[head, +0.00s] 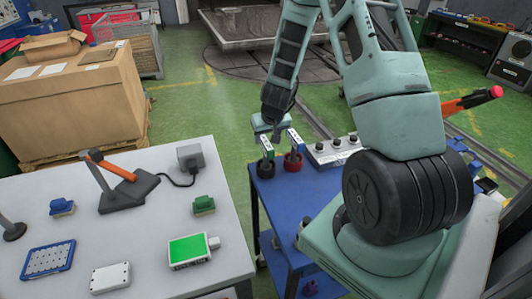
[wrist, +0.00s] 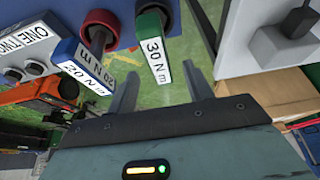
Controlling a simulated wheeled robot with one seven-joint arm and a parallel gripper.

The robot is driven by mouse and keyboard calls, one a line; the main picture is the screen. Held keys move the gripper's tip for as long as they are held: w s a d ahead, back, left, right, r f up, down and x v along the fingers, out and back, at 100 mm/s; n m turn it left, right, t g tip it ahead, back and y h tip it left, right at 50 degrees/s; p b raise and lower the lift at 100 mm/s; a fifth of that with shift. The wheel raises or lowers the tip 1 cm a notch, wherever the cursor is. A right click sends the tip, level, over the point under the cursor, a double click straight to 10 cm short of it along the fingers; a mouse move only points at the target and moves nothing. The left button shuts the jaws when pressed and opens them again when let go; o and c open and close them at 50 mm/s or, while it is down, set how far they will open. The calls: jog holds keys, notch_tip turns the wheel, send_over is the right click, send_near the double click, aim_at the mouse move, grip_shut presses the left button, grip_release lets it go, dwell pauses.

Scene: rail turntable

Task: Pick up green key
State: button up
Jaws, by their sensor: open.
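In the head view the green key (head: 266,169) stands at the far left corner of the blue cart. My gripper (wrist: 162,74) is open and empty; in the wrist view its two fingers stand to either side of the key's labelled end, with the key beyond them. I cannot tell how far apart they are in depth. In the head view my gripper (head: 268,129) hangs just above the key, fingers mostly hidden.
A red-based key (head: 293,164) with a blue labelled arm stands close beside the green key on the blue cart (head: 287,200). A white switch box (head: 333,150) is further right. A grey table (head: 135,240) with tools and a green block (head: 204,205) lies left, across a narrow gap.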

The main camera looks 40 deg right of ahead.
aim_at(266, 142)
jog(key=shift+p+x, duration=0.85)
jog(key=shift+x, duration=1.4)
jog(key=shift+f, duration=0.1)
jog(key=shift+s+f+b, duration=0.1)
jog(key=shift+f+b, duration=0.15)
jog(key=shift+b, duration=0.1)
grip_shut()
